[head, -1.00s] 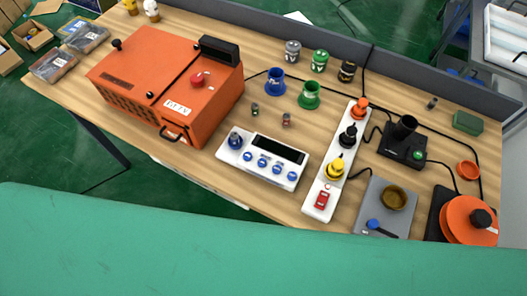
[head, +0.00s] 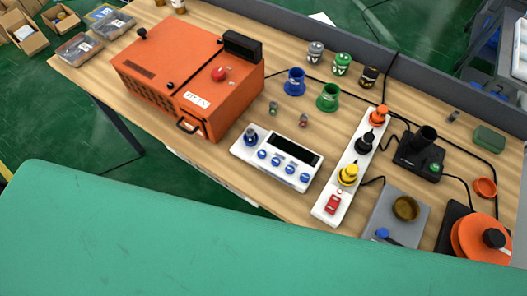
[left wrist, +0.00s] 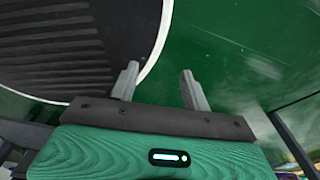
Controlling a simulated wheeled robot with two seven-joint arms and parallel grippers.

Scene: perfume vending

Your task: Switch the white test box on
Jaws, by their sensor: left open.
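The white test box (head: 240,151) lies near the table's front edge in the middle of the head view. It has a dark display strip (head: 293,150), a row of several blue knobs along its front, and a taller dark blue knob (head: 250,138) at its left end. The display looks dark. My left gripper (left wrist: 160,88) shows only in the left wrist view. Its two fingers are apart with nothing between them, over green floor and away from the box. My right gripper is in neither view.
An orange machine (head: 190,75) stands left of the box. A white strip (head: 352,165) with a red switch (head: 333,204) stands right of it. Blue (head: 295,83) and green (head: 328,98) cups stand behind. A grey scale-like plate (head: 412,228) is further right.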

